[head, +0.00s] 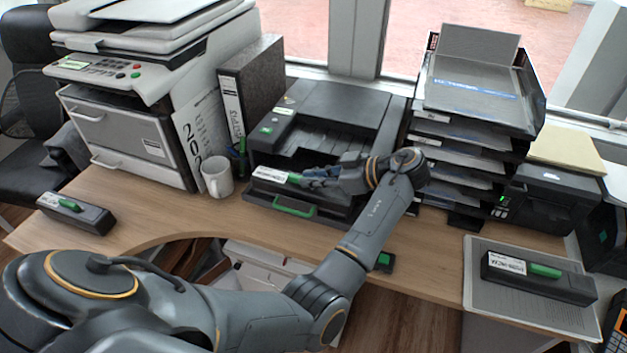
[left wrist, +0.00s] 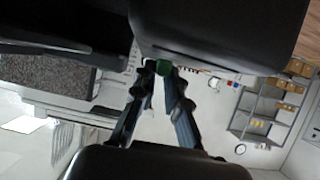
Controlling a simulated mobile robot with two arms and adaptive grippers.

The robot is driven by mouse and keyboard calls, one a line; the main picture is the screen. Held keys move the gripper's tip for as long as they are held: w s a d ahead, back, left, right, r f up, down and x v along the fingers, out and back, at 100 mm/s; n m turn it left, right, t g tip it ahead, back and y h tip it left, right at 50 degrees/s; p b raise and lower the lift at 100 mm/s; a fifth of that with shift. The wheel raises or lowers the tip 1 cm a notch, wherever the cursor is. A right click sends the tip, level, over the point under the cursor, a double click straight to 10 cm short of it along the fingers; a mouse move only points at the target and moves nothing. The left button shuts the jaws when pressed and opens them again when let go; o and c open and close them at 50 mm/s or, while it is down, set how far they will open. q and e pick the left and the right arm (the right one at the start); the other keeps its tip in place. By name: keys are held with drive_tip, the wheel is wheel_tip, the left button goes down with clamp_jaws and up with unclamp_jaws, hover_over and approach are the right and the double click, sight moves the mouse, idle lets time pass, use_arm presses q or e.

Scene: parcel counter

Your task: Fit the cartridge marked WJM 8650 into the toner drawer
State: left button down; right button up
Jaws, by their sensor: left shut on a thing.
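My left gripper (head: 318,177) reaches in from the right over the dark printer (head: 340,105) in the middle of the desk. It is shut on a dark cartridge with a white label (head: 272,175), at the toner drawer (head: 295,208) with its green front handle. The label is too small to read. I cannot tell whether the cartridge is fully seated; the gripper and arm hide its right part. In the left wrist view the fingers (left wrist: 167,75) close around a green grip (left wrist: 163,67). My right gripper is not in view.
Another labelled cartridge (head: 75,213) lies on the desk at left, and one (head: 538,277) lies on a grey mat (head: 482,300) at right. A white mug (head: 217,177) stands left of the printer. A stack of paper trays (head: 465,150) stands close on its right.

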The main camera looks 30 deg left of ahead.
use_arm(q)
drive_tip(key=shift+f, duration=0.5)
drive_tip(key=shift+f+b, duration=0.35)
drive_tip(key=shift+b, duration=0.05)
drive_tip(key=c, duration=1.4)
unclamp_jaws()
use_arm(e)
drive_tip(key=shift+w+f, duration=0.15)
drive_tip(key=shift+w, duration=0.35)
use_arm(q)
drive_tip(key=shift+r, duration=0.15)
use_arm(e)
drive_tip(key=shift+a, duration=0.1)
